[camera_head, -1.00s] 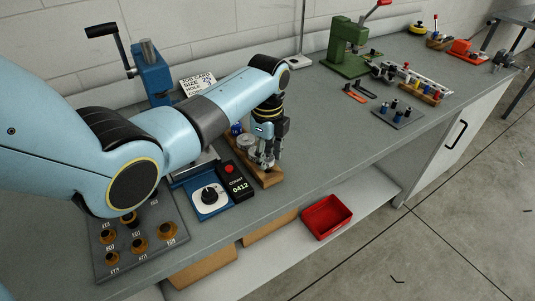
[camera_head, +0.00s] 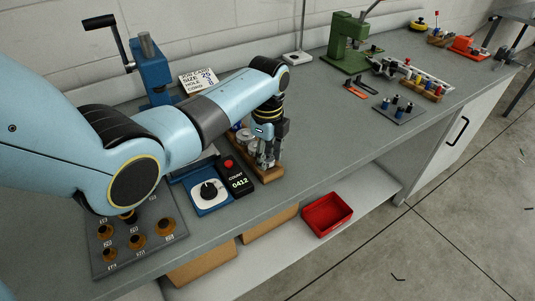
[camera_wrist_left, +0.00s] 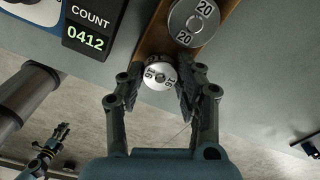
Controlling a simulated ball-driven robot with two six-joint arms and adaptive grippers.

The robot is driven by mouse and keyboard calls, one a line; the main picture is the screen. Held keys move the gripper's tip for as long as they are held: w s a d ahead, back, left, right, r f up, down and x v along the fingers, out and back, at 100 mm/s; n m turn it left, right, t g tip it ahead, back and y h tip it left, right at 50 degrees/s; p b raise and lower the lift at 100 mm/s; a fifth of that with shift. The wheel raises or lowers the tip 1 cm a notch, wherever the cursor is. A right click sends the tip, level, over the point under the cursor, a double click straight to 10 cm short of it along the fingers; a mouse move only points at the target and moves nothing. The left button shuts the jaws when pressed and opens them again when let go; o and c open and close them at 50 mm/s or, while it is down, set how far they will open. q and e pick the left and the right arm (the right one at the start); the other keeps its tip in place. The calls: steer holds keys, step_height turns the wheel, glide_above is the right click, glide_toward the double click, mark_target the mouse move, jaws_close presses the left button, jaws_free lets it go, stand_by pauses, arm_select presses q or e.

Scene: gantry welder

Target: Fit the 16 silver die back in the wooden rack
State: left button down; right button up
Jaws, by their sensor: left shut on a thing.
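The silver die (camera_wrist_left: 160,76), marked 16, sits between the fingertips of my left gripper (camera_wrist_left: 157,92) in the left wrist view. That gripper is shut on it. The wooden rack (camera_wrist_left: 152,38) lies directly behind the die, which overlaps the rack's near end. I cannot tell whether the die is seated or just above the wood. In the head view my left gripper (camera_head: 266,158) points down over the front end of the rack (camera_head: 271,177), and its fingers hide most of the die. My right gripper (camera_wrist_left: 45,150) seems to show small at the lower left of the wrist view; its jaws are unclear.
A larger silver die (camera_wrist_left: 194,22) marked 20 stands in the rack close to my fingers. A black counter (camera_head: 236,178) reading 0412 and a blue dial unit (camera_head: 208,195) stand left of the rack. The bench right of the rack is clear. A red bin (camera_head: 326,214) sits below.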

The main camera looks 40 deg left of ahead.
arm_select(q)
steer(key=shift+f, duration=0.3)
steer(key=c, duration=0.8)
jaws_free()
steer(key=shift+r, duration=0.1)
step_height(320, 180, up, 12)
steer(key=shift+f, duration=0.1)
